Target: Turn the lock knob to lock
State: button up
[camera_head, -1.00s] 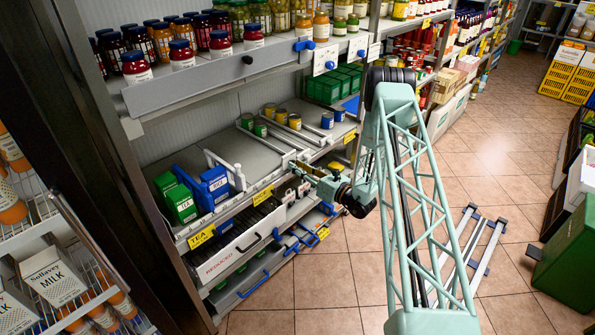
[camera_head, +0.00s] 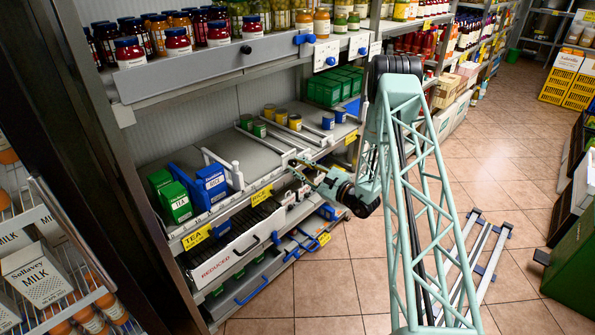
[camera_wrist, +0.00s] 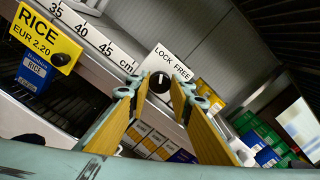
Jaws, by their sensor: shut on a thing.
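The lock knob (camera_wrist: 159,82) is a small round black knob with a white pointer mark, on a white plate (camera_wrist: 176,66) lettered LOCK and FREE. In the wrist view the pointer looks roughly upright in the picture; I cannot tell exactly which word it points to. My gripper (camera_wrist: 157,90) has its two yellow-padded fingers on either side of the knob, shut on it. In the head view my gripper (camera_head: 300,167) is at the shelf's front edge, by the end of the ruler strip, and the knob cannot be made out there.
A yellow RICE price tag (camera_wrist: 47,38) and ruler strip (camera_wrist: 97,42) run along the shelf edge. Blue rice boxes (camera_head: 210,184) and green tea boxes (camera_head: 176,202) stand on the shelf. A REDUCED drawer (camera_head: 238,250) is below. The tiled floor at right is partly open.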

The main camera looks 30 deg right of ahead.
jog(key=shift+n+b, duration=0.75)
jog(key=shift+n, duration=0.45)
jog(key=o, duration=0.8)
jog(key=shift+o, duration=0.2)
jog(key=shift+s, duration=0.1)
jog(key=v, duration=1.1)
jog(key=shift+s, duration=0.4)
jog(key=shift+d, duration=0.1)
